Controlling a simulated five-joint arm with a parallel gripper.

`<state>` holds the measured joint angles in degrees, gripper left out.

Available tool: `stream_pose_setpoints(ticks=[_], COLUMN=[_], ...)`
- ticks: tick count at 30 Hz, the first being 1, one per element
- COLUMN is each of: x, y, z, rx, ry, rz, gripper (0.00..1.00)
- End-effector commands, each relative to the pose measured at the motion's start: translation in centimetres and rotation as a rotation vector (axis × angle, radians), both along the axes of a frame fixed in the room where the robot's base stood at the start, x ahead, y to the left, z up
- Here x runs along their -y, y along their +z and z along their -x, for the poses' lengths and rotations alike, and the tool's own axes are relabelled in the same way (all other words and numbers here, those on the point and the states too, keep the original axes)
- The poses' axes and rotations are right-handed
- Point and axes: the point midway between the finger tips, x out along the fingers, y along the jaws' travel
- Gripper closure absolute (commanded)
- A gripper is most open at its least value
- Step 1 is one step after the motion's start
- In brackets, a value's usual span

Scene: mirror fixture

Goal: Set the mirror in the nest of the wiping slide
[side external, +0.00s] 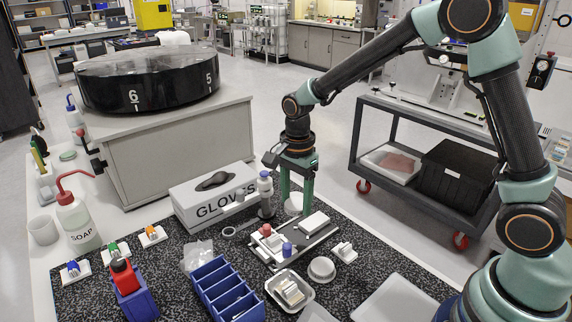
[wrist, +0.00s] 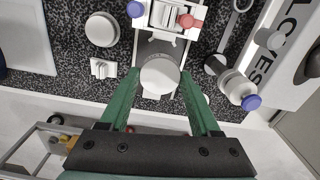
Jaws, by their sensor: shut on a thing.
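My gripper (side external: 296,202) points down with its two green fingers shut on the mirror (side external: 293,206), a round white disc. In the wrist view the mirror (wrist: 160,76) sits between the fingertips (wrist: 162,74), its pale face showing. The wiping slide (side external: 279,256) is a pale fixture with a red and a blue knob and a white block on it, on the speckled mat. In the wrist view the slide (wrist: 188,36) lies just above the mirror, which overlaps its near end. I cannot make out the nest, or whether the mirror touches the slide.
A glove box (side external: 211,202) and a blue-capped bottle (side external: 265,190) stand close to the left of my gripper. A round white puck (side external: 321,269), a small white block (side external: 344,251) and a metal tray (side external: 288,291) lie near the slide. Blue bins (side external: 226,291) stand at front left.

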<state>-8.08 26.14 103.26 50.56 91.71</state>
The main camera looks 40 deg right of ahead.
Motion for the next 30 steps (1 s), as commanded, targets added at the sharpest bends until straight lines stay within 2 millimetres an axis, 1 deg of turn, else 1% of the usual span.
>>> stream_pose_setpoints(ticks=[1,3,6,22,30], x=[0.0,0.0,0.0,0.0,0.0], y=[-1.4,-2.5,-3.4,-6.7,-7.3], z=[0.2,0.1,0.0,0.0,-0.1], rx=[-0.007,-0.004,-0.002,-0.001,0.002], ry=[0.000,0.000,0.000,0.000,0.000], rz=[0.001,0.000,0.000,0.000,0.000], gripper=[0.95,0.95,0.95,0.95,0.95])
